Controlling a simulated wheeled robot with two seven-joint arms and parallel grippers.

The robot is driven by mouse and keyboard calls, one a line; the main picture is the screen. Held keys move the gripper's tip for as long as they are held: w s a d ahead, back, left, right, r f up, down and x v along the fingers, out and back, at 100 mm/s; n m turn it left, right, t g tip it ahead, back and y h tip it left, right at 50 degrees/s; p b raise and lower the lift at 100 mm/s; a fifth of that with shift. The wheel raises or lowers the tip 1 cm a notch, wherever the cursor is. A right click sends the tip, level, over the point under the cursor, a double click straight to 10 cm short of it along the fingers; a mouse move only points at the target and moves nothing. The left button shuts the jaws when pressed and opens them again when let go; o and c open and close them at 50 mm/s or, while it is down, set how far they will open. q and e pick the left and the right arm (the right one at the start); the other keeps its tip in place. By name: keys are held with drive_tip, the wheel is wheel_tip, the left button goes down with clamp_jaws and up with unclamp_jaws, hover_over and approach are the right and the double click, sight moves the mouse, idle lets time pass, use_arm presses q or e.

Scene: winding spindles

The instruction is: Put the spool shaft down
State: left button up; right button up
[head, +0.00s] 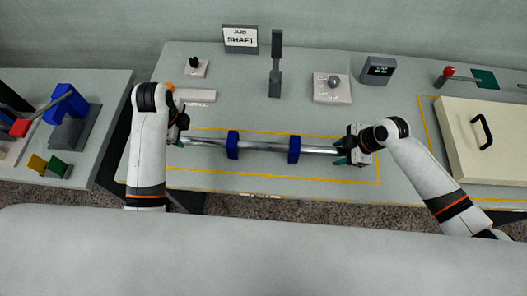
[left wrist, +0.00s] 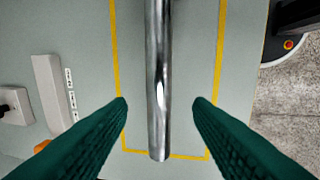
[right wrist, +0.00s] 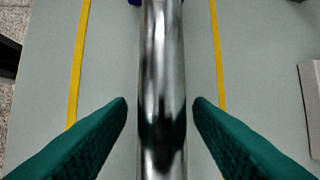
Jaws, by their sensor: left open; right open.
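The spool shaft (head: 262,148), a long shiny metal rod, lies across two blue supports (head: 233,145) (head: 294,149) inside the yellow outlined area of the table. My left gripper (head: 180,141) is at the shaft's left end. In the left wrist view, its green fingers stand apart on both sides of the shaft (left wrist: 158,75), whose end shows between them. My right gripper (head: 345,151) is at the right end. In the right wrist view, its fingers stand open on both sides of the shaft (right wrist: 162,70), with gaps. The shaft's right tip is hidden.
Behind the shaft stand a "JOB SHAFT" sign (head: 240,39), a grey upright post (head: 275,75), a knob box (head: 332,87) and a small display (head: 377,69). A cream panel with a black handle (head: 490,138) lies at right. A side table (head: 90,155) holds a blue fixture.

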drive_tip(key=shift+r, duration=0.1)
use_arm(q)
drive_tip(key=r, duration=0.3)
drive_tip(key=s+r, duration=0.1)
drive_tip(key=r, duration=0.1)
drive_tip(key=shift+r, duration=0.15)
use_arm(e)
drive_tip(key=v, duration=1.1)
drive_tip(key=shift+d+r, duration=0.25)
drive_tip(key=shift+r, duration=0.05)
